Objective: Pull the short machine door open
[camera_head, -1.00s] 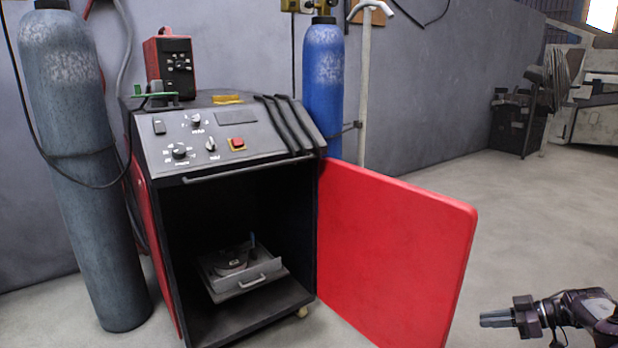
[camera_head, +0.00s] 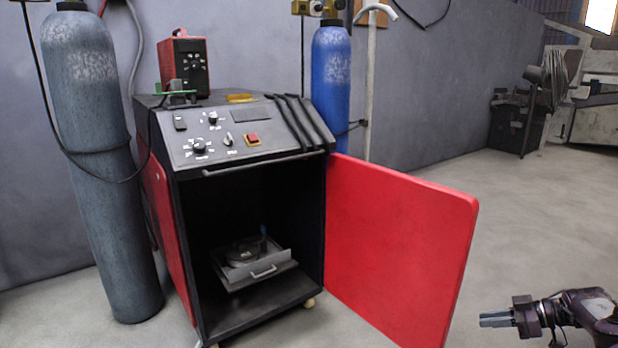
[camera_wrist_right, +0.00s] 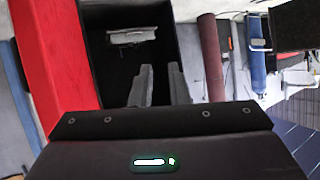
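The short machine door (camera_head: 400,250) is a red panel on the right side of the black machine cabinet (camera_head: 255,160). It stands wide open, swung out toward me and to the right, and the cabinet's dark inside shows. The door also shows as a red panel in the right wrist view (camera_wrist_right: 62,55). My right gripper (camera_head: 484,320) is right of the door's free edge, apart from it in the picture. In the right wrist view its two fingers (camera_wrist_right: 158,84) are a little apart with nothing between them. My left gripper is not in view.
A grey gas cylinder (camera_head: 100,190) stands left of the cabinet and a blue one (camera_head: 331,90) behind its right side. A grey tray unit with a handle (camera_head: 258,273) sits inside. A red box (camera_head: 184,62) is on top.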

